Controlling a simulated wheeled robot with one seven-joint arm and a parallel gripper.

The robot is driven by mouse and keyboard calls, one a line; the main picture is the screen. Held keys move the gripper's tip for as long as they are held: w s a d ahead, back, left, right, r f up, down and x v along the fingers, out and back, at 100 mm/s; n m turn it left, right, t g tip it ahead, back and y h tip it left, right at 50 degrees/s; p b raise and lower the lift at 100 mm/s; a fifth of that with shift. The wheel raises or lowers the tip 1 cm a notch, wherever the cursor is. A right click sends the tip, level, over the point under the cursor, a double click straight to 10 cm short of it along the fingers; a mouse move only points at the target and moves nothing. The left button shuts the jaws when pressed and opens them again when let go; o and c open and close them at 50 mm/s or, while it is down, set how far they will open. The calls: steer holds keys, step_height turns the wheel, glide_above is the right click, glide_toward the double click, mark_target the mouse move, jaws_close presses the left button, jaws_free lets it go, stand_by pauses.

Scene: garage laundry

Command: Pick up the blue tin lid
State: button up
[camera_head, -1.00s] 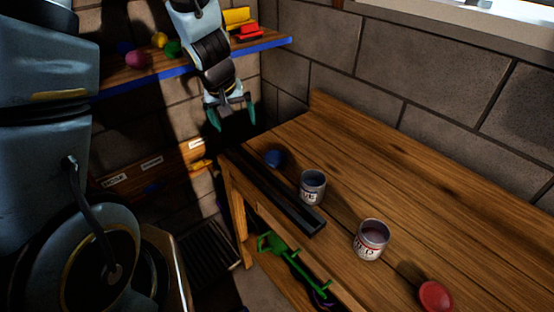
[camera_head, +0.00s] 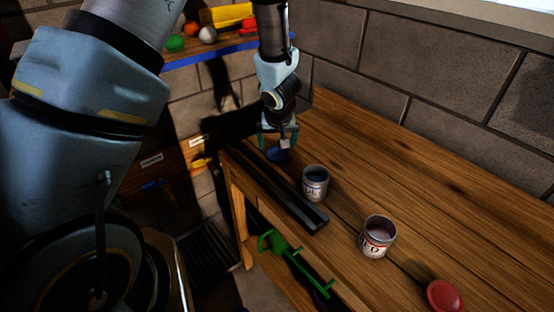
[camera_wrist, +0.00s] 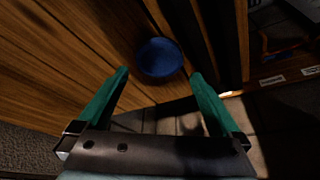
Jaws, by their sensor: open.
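The blue tin lid (camera_head: 277,155) lies on the wooden workbench near its far left corner, beside a dark rail. In the wrist view the round blue lid (camera_wrist: 160,57) lies ahead of the fingertips, roughly midway between them. My gripper (camera_head: 278,143) is above the lid with its green fingers apart. It is open and empty in the wrist view (camera_wrist: 158,76). The gripper partly covers the lid in the head view. I cannot tell the exact height of the fingertips over the lid.
A blue-labelled tin (camera_head: 315,183) and a red-labelled tin (camera_head: 377,237) stand on the bench (camera_head: 440,210). A red lid (camera_head: 444,296) lies at the front. The dark rail (camera_head: 285,195) runs along the bench's left edge. A shelf with coloured items (camera_head: 212,48) is behind.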

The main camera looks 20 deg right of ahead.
mark_target(277, 152)
steer(key=b+x, duration=0.2)
steer(key=x, duration=0.2)
steer(key=shift+d+f, duration=0.1)
steer(key=shift+f, duration=0.35)
